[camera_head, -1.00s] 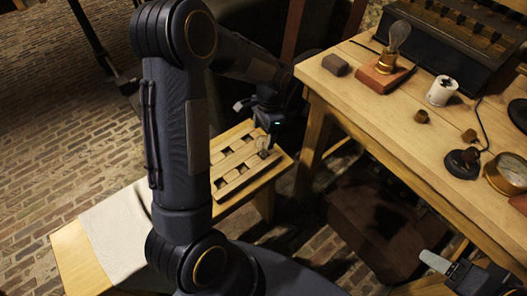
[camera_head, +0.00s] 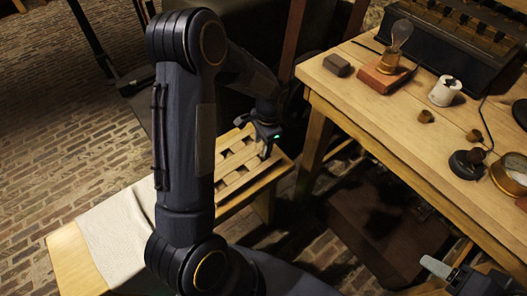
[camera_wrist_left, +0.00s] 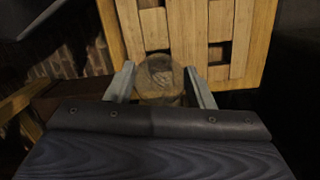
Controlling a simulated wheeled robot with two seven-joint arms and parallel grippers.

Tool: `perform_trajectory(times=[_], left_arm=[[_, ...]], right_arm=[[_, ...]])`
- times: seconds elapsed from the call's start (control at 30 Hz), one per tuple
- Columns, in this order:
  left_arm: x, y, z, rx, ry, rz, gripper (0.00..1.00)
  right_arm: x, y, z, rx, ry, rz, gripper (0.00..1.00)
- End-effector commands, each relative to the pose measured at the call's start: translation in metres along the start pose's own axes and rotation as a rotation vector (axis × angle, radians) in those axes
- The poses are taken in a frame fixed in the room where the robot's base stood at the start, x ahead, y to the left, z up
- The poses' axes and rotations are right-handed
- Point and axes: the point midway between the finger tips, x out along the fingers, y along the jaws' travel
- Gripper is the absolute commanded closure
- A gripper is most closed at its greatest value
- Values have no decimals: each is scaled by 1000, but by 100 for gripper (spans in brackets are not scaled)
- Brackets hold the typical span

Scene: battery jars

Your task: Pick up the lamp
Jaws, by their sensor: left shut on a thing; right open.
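In the left wrist view, a round, see-through glass thing (camera_wrist_left: 160,75) sits between the two fingers of my left gripper (camera_wrist_left: 161,86), which is shut on it. It looks like a lamp bulb or a jar; I cannot tell which. In the head view my left gripper (camera_head: 265,150) is over the right end of a slatted wooden rack (camera_head: 236,182) and hides the glass thing. A lamp with a clear bulb (camera_head: 401,33) stands upright on a reddish wooden base (camera_head: 384,76) on the workbench, apart from both grippers. My right gripper (camera_head: 440,268) is open and empty at the lower right.
The workbench (camera_head: 385,115) also bears a dark block (camera_head: 337,65), a white cylinder (camera_head: 445,91), small brown pieces, a dark round-based thing (camera_head: 466,163) and a brass-rimmed dial (camera_head: 513,174). A pale cloth (camera_head: 112,238) lies on the low bench. A brown chest (camera_head: 375,232) stands beneath the workbench.

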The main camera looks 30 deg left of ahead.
Motion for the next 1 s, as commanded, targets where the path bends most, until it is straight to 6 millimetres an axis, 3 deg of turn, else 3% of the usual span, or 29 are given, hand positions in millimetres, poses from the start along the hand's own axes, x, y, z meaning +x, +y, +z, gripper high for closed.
perform_trajectory(times=[0.37,0.63,0.9,1.0], left_arm=[[-3,0,0,0,1,-1,79],[-34,0,3,0,4,-2,79],[-92,48,18,5,5,-2,79],[-102,74,25,7,2,-1,79]], right_arm=[[-1,0,0,0,0,0,34],[-8,-4,-4,0,0,0,34],[-22,-10,-11,0,0,0,34],[-24,-11,-12,0,0,0,34]])
